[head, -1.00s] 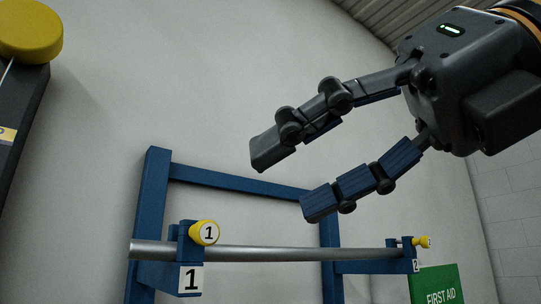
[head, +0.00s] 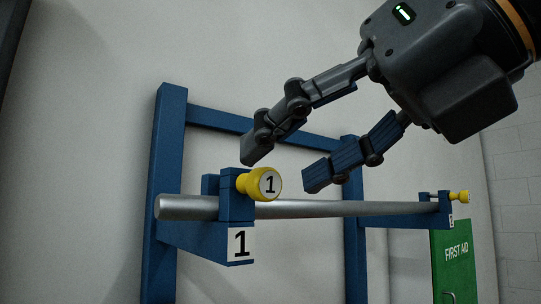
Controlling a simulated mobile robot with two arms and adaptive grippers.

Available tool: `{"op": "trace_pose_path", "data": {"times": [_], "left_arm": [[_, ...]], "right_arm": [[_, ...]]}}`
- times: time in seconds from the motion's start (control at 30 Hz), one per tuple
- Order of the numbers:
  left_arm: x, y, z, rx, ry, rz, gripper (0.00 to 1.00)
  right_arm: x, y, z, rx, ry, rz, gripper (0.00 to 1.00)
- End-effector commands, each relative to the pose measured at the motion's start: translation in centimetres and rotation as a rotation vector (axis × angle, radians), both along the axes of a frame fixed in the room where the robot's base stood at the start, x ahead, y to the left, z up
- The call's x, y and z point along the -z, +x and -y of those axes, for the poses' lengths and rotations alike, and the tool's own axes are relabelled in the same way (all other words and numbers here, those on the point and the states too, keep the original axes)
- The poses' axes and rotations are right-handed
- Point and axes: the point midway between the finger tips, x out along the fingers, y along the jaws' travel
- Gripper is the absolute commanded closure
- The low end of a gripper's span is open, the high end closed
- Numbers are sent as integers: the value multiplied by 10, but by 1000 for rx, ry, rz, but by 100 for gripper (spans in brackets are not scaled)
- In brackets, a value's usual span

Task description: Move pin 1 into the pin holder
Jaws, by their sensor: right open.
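Pin 1 (head: 261,185) is a yellow knob with a "1" on its face. It sits in the blue bracket labelled 1 (head: 238,210), above the grey metal bar. My right gripper (head: 282,175) comes in from the upper right. It is open and empty, with its fingertips just above and to the right of pin 1, apparently not touching it. A pin holder is not identifiable in this view. My left gripper is not in view.
A grey bar (head: 340,208) lies across the blue frame (head: 168,150). A second yellow pin (head: 461,196) sits at bracket 2 (head: 440,221) on the right. A green first aid sign (head: 457,250) is below it. A pale wall stands behind.

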Motion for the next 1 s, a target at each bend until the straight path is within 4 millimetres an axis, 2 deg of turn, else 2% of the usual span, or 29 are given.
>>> {"op": "trace_pose_path", "data": {"times": [0.1,0.2,0.63,0.67,0.9,0.97,1.0], "left_arm": [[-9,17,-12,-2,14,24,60],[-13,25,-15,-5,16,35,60],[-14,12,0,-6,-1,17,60],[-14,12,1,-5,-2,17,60],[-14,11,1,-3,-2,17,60],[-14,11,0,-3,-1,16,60],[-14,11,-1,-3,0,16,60]], "right_arm": [[5,12,-12,-2,-1,0,46],[9,19,-19,-1,0,-1,46],[15,26,-25,-2,1,1,46],[15,26,-25,-2,1,1,50],[14,26,-25,-2,1,1,99],[14,26,-25,-2,1,1,100],[14,26,-25,-2,1,1,82]]}}
